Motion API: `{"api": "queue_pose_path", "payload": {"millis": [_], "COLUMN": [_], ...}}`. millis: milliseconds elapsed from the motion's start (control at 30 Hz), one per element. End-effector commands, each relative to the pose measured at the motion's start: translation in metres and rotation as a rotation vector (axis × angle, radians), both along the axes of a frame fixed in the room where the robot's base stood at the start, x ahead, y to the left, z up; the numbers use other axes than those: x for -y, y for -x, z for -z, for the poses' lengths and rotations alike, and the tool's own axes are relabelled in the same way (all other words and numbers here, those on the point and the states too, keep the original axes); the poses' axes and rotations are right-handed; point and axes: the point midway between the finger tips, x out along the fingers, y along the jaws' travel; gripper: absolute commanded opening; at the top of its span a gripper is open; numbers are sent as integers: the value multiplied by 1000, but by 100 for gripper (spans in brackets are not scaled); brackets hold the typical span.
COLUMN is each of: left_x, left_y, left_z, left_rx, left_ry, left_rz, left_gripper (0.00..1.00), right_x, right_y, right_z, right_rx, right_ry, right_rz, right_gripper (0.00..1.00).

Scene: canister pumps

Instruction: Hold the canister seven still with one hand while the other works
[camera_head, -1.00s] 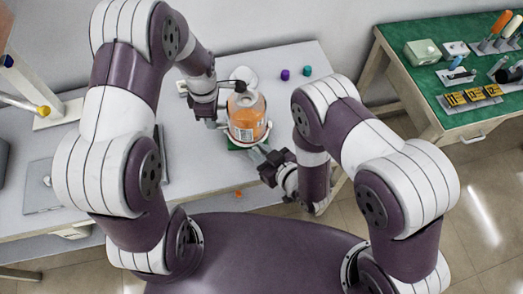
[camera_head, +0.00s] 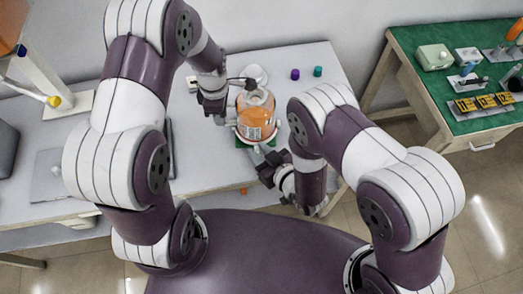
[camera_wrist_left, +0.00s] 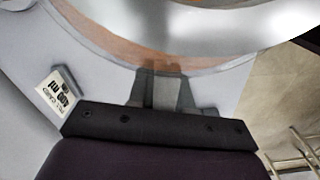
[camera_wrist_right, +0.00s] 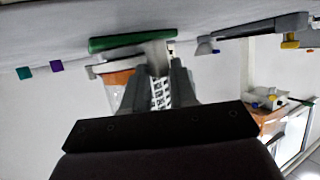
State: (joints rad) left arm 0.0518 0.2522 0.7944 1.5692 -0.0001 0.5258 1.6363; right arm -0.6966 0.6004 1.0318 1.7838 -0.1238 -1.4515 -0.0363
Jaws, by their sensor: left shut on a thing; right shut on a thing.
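The exact gripped parts are partly hidden.
A white round thing (camera_head: 256,74) lies behind the canister. A purple cap (camera_head: 295,74) and a teal cap (camera_head: 318,71) stand to its right. A small orange piece (camera_head: 244,190) is near the front edge. A green-topped bench (camera_head: 430,85) with tools is at right.

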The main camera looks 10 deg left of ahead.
Motion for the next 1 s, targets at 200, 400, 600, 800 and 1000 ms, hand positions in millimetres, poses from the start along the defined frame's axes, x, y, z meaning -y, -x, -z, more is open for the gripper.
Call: {"api": "queue_pose_path", "payload": {"millis": [200, 400, 600, 800, 1000], "left_x": [1, 1, 1, 0, 0], "left_y": [2, 2, 2, 2, 1], "left_z": [2, 2, 2, 2, 2], "left_rx": [-6, -5, -5, -5, -5], "left_ry": [1, 1, 1, 1, 1], "left_rz": [1, 1, 1, 1, 1], "left_gripper": [0, 0, 0, 0, 0], "right_x": [-2, -2, -1, -1, -2], "right_y": [1, 1, 0, -1, 0], "right_z": [-1, 0, 0, -15, -64], "right_rx": [2, 2, 1, 2, 6], "right_ry": [-3, -3, -1, -2, -4], "right_rz": [-6, -6, -3, -1, -3], "right_gripper": [0, 43, 43, 43, 43]}}
